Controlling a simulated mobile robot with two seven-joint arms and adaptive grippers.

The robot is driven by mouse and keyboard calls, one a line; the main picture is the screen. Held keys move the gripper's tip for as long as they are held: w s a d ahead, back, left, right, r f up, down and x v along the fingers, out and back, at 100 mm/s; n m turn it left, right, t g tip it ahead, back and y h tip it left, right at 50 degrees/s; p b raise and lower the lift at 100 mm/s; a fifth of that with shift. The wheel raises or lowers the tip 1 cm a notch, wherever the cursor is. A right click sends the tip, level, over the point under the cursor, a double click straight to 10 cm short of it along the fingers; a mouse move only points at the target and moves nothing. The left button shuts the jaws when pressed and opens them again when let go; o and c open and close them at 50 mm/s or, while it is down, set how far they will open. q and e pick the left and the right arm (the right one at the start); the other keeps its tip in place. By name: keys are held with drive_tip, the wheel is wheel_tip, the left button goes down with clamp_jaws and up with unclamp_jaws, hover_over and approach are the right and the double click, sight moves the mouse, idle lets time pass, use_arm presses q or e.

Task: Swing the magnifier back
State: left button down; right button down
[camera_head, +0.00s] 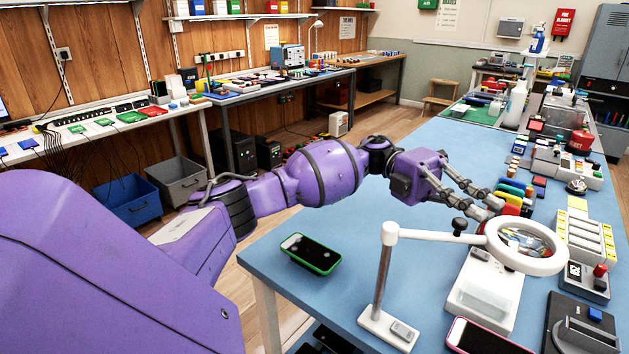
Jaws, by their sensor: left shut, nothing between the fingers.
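The magnifier (558,260) is a white ring with a glass lens on a jointed white arm (435,237). The ring hangs over the back part of a white device (483,296). My left gripper (492,206) reaches in from the left with its fingers shut and empty. Its fingertips are just behind the ring and arm; I cannot tell whether they touch. My right gripper is out of view.
A green-cased phone (311,254) lies on the blue table (360,240) left of the post. A pink-edged phone (487,338) lies at the front. Coloured items, a white rack (586,240) and a dark device (580,328) crowd the right. The table's left part is mostly clear.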

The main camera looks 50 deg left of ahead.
sight(493, 225)
use_arm(q)
drive_tip(key=d+g, duration=0.1)
drive_tip(key=s+d+m, duration=0.1)
drive_tip(key=d+g, duration=0.1)
drive_tip(key=shift+s+g, duration=0.3)
drive_tip(key=shift+s+d+r, duration=0.1)
drive_tip(key=shift+s+d, duration=0.3)
drive_tip(key=shift+s, duration=0.05)
drive_tip(key=shift+m, duration=0.3)
